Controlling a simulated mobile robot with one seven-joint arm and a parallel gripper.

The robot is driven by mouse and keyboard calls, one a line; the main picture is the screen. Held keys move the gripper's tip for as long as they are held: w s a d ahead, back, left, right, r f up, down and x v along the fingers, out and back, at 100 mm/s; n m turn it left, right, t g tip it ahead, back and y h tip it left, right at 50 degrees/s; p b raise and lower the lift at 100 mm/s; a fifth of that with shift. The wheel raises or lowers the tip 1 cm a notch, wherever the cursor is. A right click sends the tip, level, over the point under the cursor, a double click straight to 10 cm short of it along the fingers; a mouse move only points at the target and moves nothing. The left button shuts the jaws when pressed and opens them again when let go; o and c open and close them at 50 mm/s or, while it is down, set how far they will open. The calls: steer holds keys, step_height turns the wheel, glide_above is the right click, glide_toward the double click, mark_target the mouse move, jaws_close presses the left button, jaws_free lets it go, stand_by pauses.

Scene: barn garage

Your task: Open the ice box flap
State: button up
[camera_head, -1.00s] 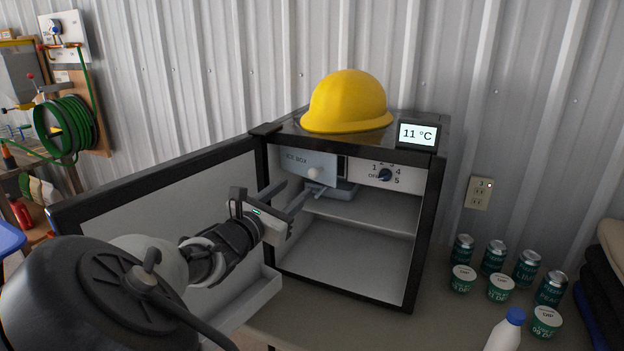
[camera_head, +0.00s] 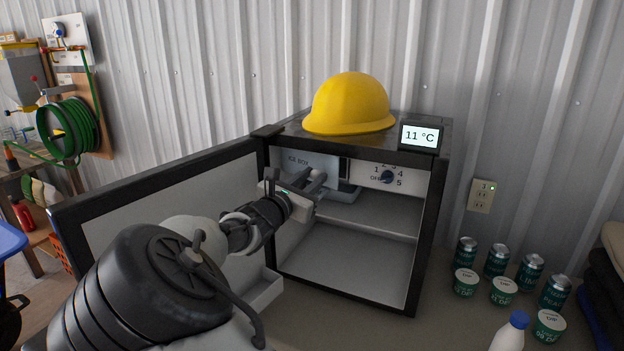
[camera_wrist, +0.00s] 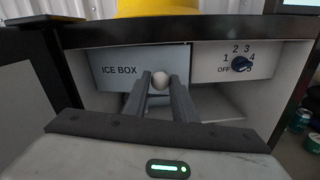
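The ice box flap (camera_head: 322,160) is a pale grey-blue panel at the upper left inside the open fridge (camera_head: 425,235). It looks closed. My gripper (camera_head: 309,179) is at the knob. In the wrist view its two fingers (camera_wrist: 160,84) stand on either side of the knob with what look like narrow gaps, so it appears open; contact is not clear. The knob is partly hidden in the head view.
The fridge door (camera_head: 155,190) stands open to the left, close beside my arm. A dial (camera_head: 387,177) is right of the flap, above a shelf (camera_head: 370,215). A yellow hard hat (camera_head: 350,105) and display (camera_head: 421,136) are on top. Cans (camera_head: 496,260) and a bottle (camera_head: 510,332) stand right.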

jaws_close()
steer(key=a+m+h+p, duration=0.1)
steer(key=p, duration=0.1)
steer(key=s+a+m+g+h+p, duration=0.1)
steer(key=p, duration=0.2)
steer(key=s+a+m+g+h+p, duration=0.1)
steer(key=h+p, duration=0.1)
steer(key=shift+a+r, duration=0.1)
steer(key=shift+a, duration=0.3)
steer(key=o, duration=0.5)
jaws_free()
steer(key=shift+s, duration=0.1)
steer(key=v, duration=1.7)
steer(key=shift+a+r, duration=0.15)
steer(key=shift+a, duration=0.05)
